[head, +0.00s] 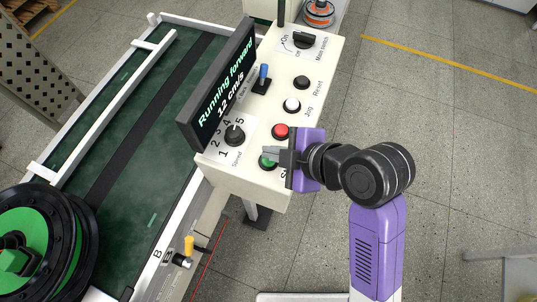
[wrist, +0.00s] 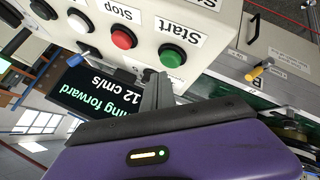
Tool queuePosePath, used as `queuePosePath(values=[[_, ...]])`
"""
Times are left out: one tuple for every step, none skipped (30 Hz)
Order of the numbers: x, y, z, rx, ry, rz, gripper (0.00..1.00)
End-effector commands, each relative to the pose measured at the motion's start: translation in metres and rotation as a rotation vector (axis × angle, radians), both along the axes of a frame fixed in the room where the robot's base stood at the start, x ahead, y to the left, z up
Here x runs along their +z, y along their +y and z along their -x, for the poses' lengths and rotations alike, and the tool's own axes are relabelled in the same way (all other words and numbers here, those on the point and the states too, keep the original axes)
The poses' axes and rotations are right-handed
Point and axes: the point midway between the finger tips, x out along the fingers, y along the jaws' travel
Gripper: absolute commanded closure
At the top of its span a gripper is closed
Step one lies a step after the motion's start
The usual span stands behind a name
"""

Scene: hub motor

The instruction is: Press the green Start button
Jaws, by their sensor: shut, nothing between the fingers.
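The green Start button (head: 267,163) sits at the near end of the white control panel (head: 222,178), partly hidden by my fingers in the head view. In the wrist view the green button (wrist: 172,56) shows clearly beside the word Start. My gripper (head: 272,153) is shut and empty, its fingertips over the panel close to the green button. In the wrist view the fingertips (wrist: 152,74) appear just beside the button; I cannot tell whether they touch it. The display (head: 219,86) reads "Running forward 12 cm/s".
The red Stop button (head: 281,131) is close to my fingers. The white Jog button (head: 292,105), black Reset button (head: 302,82), speed knob (head: 234,135) and blue-handled lever (head: 262,78) share the panel. A green conveyor belt (head: 150,130) runs at left. Open floor is at right.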

Motion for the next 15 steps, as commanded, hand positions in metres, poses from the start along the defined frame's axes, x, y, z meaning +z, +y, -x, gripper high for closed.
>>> queuePosePath(values=[[0.003, 0.000, 0.000, 0.000, 0.000, 0.000, 1.00], [0.004, 0.000, 0.000, 0.000, 0.000, 0.000, 1.00], [0.007, 0.000, 0.000, 0.001, -0.001, 0.000, 1.00], [0.010, 0.000, 0.000, 0.000, -0.001, 0.000, 1.00], [0.012, 0.000, 0.000, 0.001, -0.001, 0.000, 1.00], [0.016, 0.000, 0.000, 0.001, -0.001, 0.000, 1.00], [0.019, 0.000, 0.000, 0.001, -0.001, 0.000, 1.00], [0.022, 0.000, 0.000, 0.001, -0.001, 0.000, 1.00], [0.026, 0.000, 0.000, 0.001, -0.001, 0.000, 1.00], [0.029, 0.000, 0.000, 0.001, -0.001, 0.000, 1.00], [0.031, 0.000, 0.000, 0.001, -0.001, 0.000, 1.00], [0.035, 0.000, 0.000, 0.001, -0.001, 0.000, 1.00], [0.038, 0.000, 0.000, 0.001, -0.001, 0.000, 1.00], [0.040, 0.000, 0.000, 0.001, -0.001, 0.000, 1.00], [0.044, 0.001, 0.000, 0.001, -0.001, 0.000, 1.00]])
